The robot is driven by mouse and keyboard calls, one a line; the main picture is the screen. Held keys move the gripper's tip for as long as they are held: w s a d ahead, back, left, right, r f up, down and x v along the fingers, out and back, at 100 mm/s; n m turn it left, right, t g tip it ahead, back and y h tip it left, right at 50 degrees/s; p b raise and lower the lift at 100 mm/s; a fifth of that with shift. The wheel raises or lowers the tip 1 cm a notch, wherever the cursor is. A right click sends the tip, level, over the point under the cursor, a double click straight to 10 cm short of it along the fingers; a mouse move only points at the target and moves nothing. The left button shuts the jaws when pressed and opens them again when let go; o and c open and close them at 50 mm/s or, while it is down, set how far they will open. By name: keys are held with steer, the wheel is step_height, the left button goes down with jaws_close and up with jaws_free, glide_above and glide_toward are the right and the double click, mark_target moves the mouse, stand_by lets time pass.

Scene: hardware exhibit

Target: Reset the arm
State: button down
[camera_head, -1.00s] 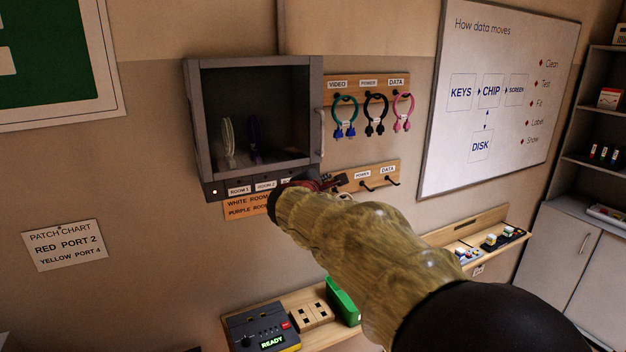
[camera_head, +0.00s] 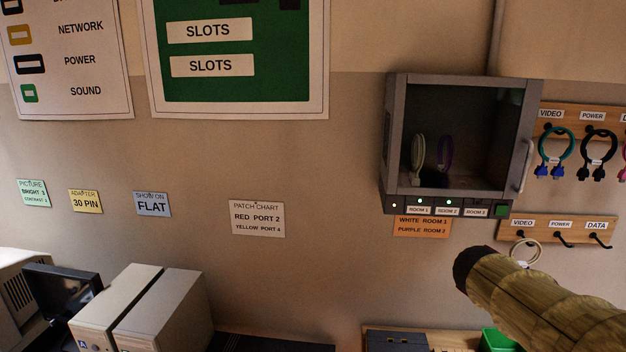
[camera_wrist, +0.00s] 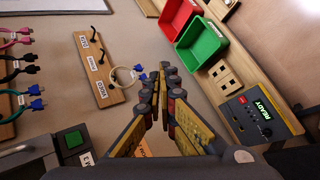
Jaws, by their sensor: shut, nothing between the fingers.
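My gripper (camera_wrist: 159,74) shows in the wrist view with its fingers close together and nothing held between them. It hangs in front of the wall, beside the lower hook rack (camera_wrist: 104,66). A pale looped cable (camera_wrist: 114,82) with a blue plug hangs at that rack, next to the fingers and apart from them in the picture. In the head view the cable (camera_head: 517,256) hangs from the hook under VIDEO on the rack (camera_head: 543,236). There my sleeved arm comes in from the lower right, and the gripper itself is not visible.
An open-fronted cabinet (camera_head: 393,150) holds a white cable (camera_head: 418,155) and a purple cable (camera_head: 445,152). The upper rack (camera_head: 571,116) bears several cables. Below, the wrist view shows a red bin (camera_wrist: 178,17), a green bin (camera_wrist: 203,42) and a READY device (camera_wrist: 258,112).

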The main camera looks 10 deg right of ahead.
steer(key=s+a+f+m+y+b, duration=0.1)
steer(key=s+a+f+y+b, duration=0.2)
steer(key=s+a+f, duration=0.3)
steer(key=s+a+f+m+t+y+b, duration=0.1)
steer(key=s+a+f+b, duration=0.5)
steer(key=a, duration=0.9)
steer(key=s+a+f+m+y+b, duration=0.3)
steer(key=s+a+f+y+b, duration=0.1)
steer(key=a+f, duration=0.4)
steer(key=shift+s+a+f+y, duration=0.15)
steer(key=shift+s+a+y, duration=0.85)
steer(key=shift+a, duration=0.35)
steer(key=shift+s, duration=0.1)
stand_by(0.5)
